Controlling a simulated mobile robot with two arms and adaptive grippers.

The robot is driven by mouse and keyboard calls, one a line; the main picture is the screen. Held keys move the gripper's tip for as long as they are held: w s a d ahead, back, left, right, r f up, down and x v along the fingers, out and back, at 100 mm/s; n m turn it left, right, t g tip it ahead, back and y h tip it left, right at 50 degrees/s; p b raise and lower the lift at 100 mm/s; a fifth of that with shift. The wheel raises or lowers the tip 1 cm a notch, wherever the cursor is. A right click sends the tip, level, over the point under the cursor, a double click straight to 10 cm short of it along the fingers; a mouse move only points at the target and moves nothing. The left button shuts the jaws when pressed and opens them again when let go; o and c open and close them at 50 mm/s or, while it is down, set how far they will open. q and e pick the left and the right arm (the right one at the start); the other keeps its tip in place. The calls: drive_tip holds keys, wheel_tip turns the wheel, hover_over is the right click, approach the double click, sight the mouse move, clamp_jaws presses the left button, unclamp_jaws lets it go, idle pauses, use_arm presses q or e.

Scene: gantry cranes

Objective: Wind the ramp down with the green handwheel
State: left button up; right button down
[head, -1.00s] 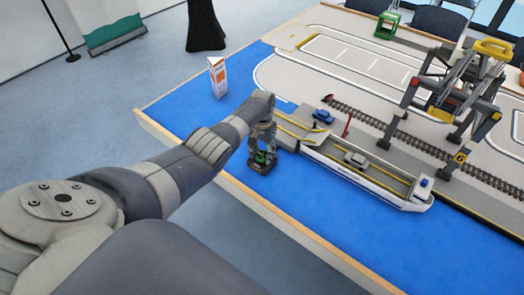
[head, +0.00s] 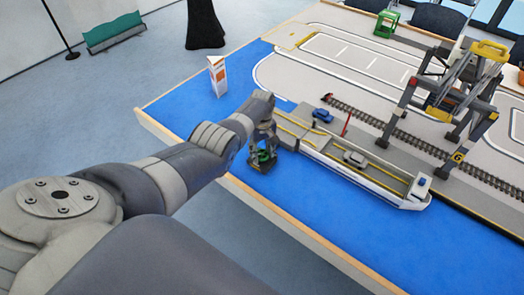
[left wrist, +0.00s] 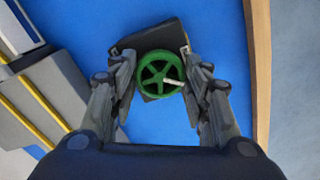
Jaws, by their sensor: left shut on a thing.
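The green handwheel (left wrist: 161,74) is a spoked wheel with a pale handle, on a dark block (left wrist: 150,42) over the blue surface. My left gripper (left wrist: 161,78) has one finger on each side of it and is shut on its rim. In the head view the left gripper (head: 263,155) points down at the wheel near the table's front edge, and mostly hides it. The grey ramp with yellow lines (head: 294,124) lies by the near end of the white ferry (head: 385,190). I cannot tell its exact tilt. My right gripper is not in view.
A grey car (head: 355,158) is on the ferry and a blue car (head: 322,115) on the quay behind. A red post (head: 345,124) stands near the ramp. A gantry crane (head: 450,95) straddles the rails. A white-orange sign (head: 217,75) stands left. Blue surface in front is clear.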

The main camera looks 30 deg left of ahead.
sight(262, 153)
use_arm(q)
drive_tip(key=n, duration=0.3)
drive_tip(key=shift+w+r+n, duration=0.1)
drive_tip(key=shift+n, duration=2)
drive_tip(key=o, duration=1.1)
drive_tip(key=shift+c, duration=0.2)
wheel_tip(262, 153, up, 12)
